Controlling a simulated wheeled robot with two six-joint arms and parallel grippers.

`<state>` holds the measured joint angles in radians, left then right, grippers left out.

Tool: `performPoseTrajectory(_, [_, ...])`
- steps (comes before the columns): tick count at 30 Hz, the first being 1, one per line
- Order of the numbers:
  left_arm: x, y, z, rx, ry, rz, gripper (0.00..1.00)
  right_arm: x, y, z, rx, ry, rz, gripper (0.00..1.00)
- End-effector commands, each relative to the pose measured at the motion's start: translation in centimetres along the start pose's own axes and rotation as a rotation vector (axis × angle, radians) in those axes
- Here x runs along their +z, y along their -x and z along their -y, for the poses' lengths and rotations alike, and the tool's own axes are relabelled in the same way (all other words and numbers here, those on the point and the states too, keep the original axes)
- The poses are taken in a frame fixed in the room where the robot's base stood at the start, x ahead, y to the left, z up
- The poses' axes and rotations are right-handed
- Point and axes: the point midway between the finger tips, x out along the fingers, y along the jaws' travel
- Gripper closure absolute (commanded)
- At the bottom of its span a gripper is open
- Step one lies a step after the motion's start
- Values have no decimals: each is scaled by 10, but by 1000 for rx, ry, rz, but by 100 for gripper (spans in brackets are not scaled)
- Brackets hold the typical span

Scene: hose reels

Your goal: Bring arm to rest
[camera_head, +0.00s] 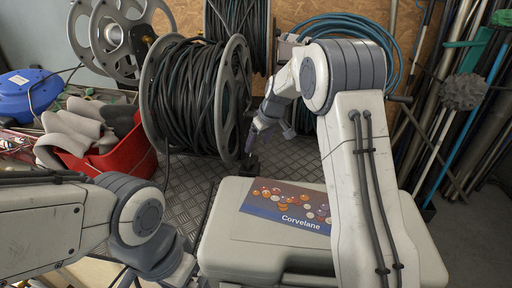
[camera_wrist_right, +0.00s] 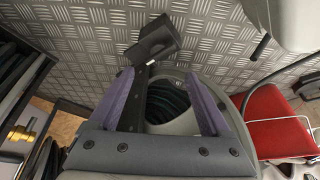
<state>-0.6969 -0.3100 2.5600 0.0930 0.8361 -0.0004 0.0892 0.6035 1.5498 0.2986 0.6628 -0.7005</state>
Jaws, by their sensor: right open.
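My right arm reaches forward over the grey case in the head view, its gripper (camera_head: 254,138) pointing down just right of the large hose reel (camera_head: 190,95). In the right wrist view this gripper (camera_wrist_right: 160,76) has its two purple-lined fingers spread apart. A dark block-like part (camera_wrist_right: 155,40) shows just beyond the fingertips; I cannot tell whether it touches them. Nothing is clearly held between the fingers. My left arm comes in at the lower left of the head view, bent downward at the wrist. Its gripper fingers are not visible.
A grey case (camera_head: 255,250) with a "Corvelane" label lies below my right arm. A red bin (camera_head: 115,158) with grey rolls stands left of the reel. Blue hose coils (camera_head: 345,25) hang behind, and poles (camera_head: 460,120) lean at right. Bare tread plate (camera_head: 190,185) shows between.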

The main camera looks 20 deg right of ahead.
Motion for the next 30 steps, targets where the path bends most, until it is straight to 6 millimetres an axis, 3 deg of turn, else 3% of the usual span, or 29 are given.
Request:
performPoseTrajectory(8, [0,0,0,0,0,0,0,0,1,0,0,0,1,18])
performPoseTrajectory(11, [0,4,0,0,0,0,0,-1,8,12,-8,6,6,18])
performPoseTrajectory(14, [-1,12,-1,0,0,0,0,-1,28,44,-27,21,22,18])
performPoseTrajectory(20, [-2,37,-3,0,0,0,0,26,92,149,-89,68,95,18])
performPoseTrajectory(23, [-3,51,-4,0,0,0,0,55,128,199,-113,95,142,18])
performPoseTrajectory(27, [-4,73,-5,0,0,0,0,117,183,260,-136,141,217,18])
performPoseTrajectory(30, [-5,86,-6,0,0,0,0,168,214,285,-139,173,269,18])
